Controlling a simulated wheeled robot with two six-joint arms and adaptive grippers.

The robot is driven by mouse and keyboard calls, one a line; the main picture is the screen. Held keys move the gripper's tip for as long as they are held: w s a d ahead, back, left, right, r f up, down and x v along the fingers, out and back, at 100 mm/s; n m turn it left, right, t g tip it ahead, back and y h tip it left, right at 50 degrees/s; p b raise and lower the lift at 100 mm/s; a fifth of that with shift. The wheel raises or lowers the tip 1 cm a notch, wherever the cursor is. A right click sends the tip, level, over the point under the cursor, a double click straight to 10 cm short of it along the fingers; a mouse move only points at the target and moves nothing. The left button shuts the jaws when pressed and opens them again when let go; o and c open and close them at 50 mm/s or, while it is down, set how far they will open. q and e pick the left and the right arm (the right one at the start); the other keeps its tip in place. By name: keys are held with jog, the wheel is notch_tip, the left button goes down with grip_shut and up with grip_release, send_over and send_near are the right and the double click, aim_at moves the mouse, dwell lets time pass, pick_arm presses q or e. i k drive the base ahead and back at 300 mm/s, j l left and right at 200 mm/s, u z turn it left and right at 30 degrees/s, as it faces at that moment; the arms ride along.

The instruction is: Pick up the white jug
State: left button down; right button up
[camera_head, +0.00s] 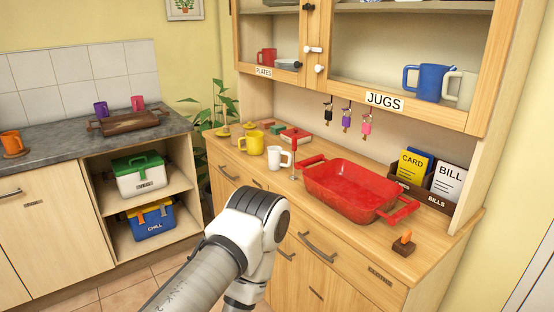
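An off-white jug (461,90) stands on the cupboard shelf above the "JUGS" label, at the upper right. A blue jug (431,81) is beside it on the left and appears to overlap its edge in the view. A smaller white cup or jug (275,157) with a handle stands on the wooden counter, left of the red basin. One of my arms rises from the bottom middle in front of the counter. Neither gripper shows, so their state and any contents are hidden.
A red basin (341,207) fills much of the wooden counter (437,251). A yellow mug (255,143) is beside the white cup. Keys hang below the cupboard (362,88). A "BILLS" card holder (424,193) stands at the right. The counter's front right is mostly clear.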

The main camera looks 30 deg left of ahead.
aim_at(275, 154)
jog(key=i+j, duration=0.1)
jog(key=j, duration=0.75)
jog(key=i+j+z, duration=0.1)
jog(key=j, duration=0.35)
jog(key=i, duration=0.05)
